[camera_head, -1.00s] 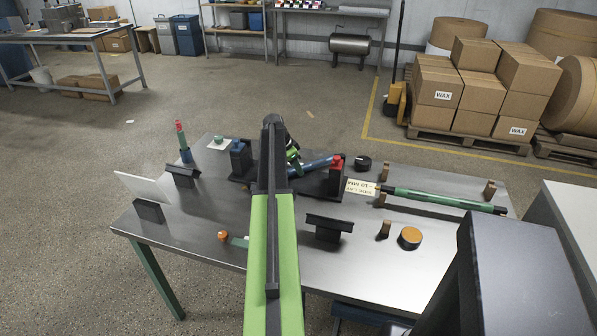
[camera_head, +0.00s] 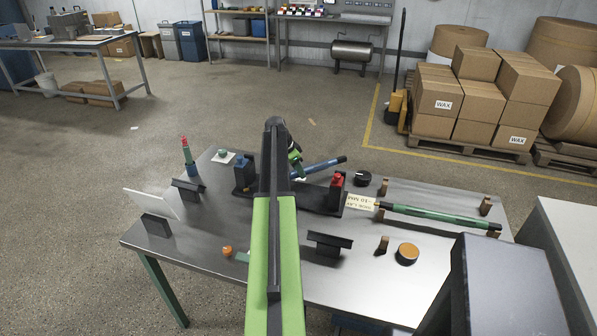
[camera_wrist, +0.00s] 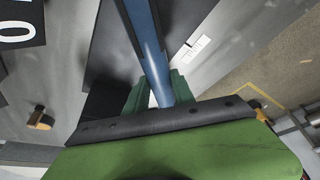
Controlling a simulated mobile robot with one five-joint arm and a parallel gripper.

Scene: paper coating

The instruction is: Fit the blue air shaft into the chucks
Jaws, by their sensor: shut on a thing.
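The blue air shaft (camera_head: 322,165) is held tilted in my gripper (camera_head: 295,165), its dark right end pointing up and to the right. My arm hides its left part. In the wrist view the blue shaft (camera_wrist: 152,45) runs between the green fingers of my gripper (camera_wrist: 158,92), which are shut on it. The chucks stand on a dark base on the table: a blue-topped one (camera_head: 240,168) at left and a red-topped one (camera_head: 337,182) at right. The shaft appears apart from both, above or beyond them; its exact height is unclear.
A green shaft (camera_head: 440,217) rests on brown supports on the right of the metal table (camera_head: 200,237). A tag (camera_head: 360,202), black knob (camera_head: 363,178), orange-topped disc (camera_head: 407,253) and dark stands (camera_head: 328,243) lie around. A white panel (camera_head: 150,203) stands at left.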

